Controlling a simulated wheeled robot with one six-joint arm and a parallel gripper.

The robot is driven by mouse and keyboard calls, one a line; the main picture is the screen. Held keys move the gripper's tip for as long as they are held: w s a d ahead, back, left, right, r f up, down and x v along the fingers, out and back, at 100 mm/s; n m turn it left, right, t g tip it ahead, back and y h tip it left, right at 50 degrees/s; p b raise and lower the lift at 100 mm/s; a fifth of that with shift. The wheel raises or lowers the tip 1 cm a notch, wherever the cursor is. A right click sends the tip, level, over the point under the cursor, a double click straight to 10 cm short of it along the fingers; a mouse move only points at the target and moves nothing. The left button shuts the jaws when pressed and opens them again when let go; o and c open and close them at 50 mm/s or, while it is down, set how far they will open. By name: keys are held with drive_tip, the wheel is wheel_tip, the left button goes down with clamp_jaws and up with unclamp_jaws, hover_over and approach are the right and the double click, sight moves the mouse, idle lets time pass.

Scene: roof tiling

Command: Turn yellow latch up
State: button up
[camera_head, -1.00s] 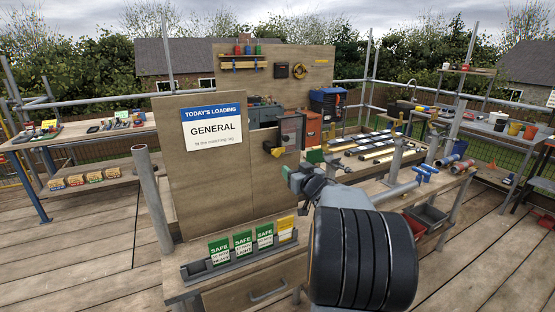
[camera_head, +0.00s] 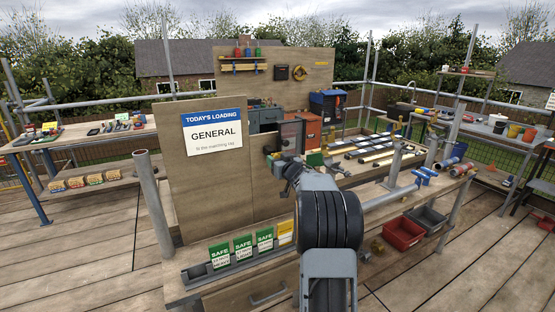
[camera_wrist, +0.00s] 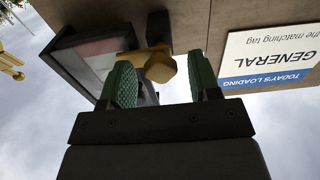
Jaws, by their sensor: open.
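The yellow latch (camera_wrist: 157,65) shows in the wrist view, which is upside down. It sits on a dark mount on the wooden board, beside a dark-framed box with a clear pane (camera_wrist: 92,62). My gripper (camera_wrist: 161,78) is open. Its two green pads stand on either side of the latch, the left pad close to it and a wider gap at the right pad. I cannot tell whether either pad touches it. In the head view my gripper (camera_head: 282,163) is at the board's right edge and hides most of the latch.
The wooden board (camera_head: 220,185) carries a "GENERAL" loading sign (camera_head: 212,131). A rack (camera_head: 196,273) with green SAFE tags and a yellow tag stands below it. A grey post (camera_head: 153,200) rises at left. Tiling tools and bars lie on the bench behind my arm.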

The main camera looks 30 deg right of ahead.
drive_tip(key=shift+w, duration=0.25)
drive_tip(key=c, duration=0.9)
drive_tip(key=shift+n+b, duration=4.6)
drive_tip(key=shift+n, duration=4.3)
